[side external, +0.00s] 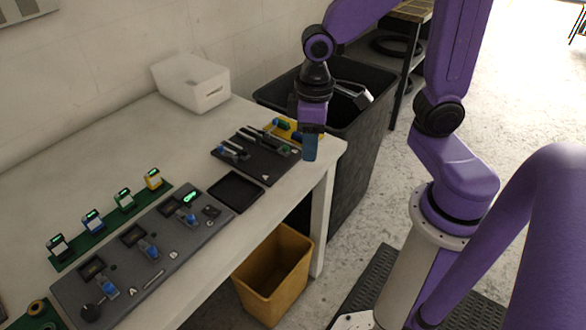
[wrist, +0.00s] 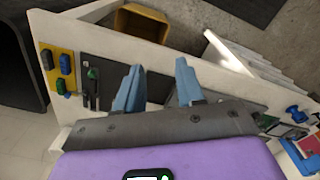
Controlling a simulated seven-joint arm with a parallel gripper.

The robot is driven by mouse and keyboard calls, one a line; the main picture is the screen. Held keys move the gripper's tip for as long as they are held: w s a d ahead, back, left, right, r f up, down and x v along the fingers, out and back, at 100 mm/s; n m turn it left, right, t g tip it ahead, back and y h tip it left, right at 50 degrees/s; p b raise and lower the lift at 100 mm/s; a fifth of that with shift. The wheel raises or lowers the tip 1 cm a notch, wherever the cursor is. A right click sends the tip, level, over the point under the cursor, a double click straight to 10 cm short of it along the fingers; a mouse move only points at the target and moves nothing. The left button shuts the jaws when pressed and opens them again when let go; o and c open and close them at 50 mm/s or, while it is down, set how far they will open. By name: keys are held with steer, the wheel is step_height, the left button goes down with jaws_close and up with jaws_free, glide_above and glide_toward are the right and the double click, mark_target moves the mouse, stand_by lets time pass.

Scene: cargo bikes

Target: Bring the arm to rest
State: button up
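My gripper (side external: 310,150) hangs from my purple arm and points down over the right end of the white table (side external: 145,128), near its front edge. In the side view its blue fingers overlap one another, just in front of the dark tool tray. In the wrist view my gripper (wrist: 159,68) has its two blue fingers spread apart, with nothing held between them. The exact height of the fingertips above the table is hard to tell.
Near my gripper are a dark tool tray (side external: 239,169) and a yellow tray (side external: 273,127). A black bin (side external: 362,150) stands beyond the table end, a yellow bin (side external: 270,285) below. A grey fixture board (side external: 72,291) and white box (side external: 207,98) are on the table.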

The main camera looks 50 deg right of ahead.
steer(key=s+d+r+n, duration=0.1)
steer(key=s+n, duration=0.5)
steer(key=s, duration=0.6)
steer(key=shift+s+r+n, duration=0.3)
steer(key=shift+s+r, duration=0.05)
steer(key=shift+r, duration=0.3)
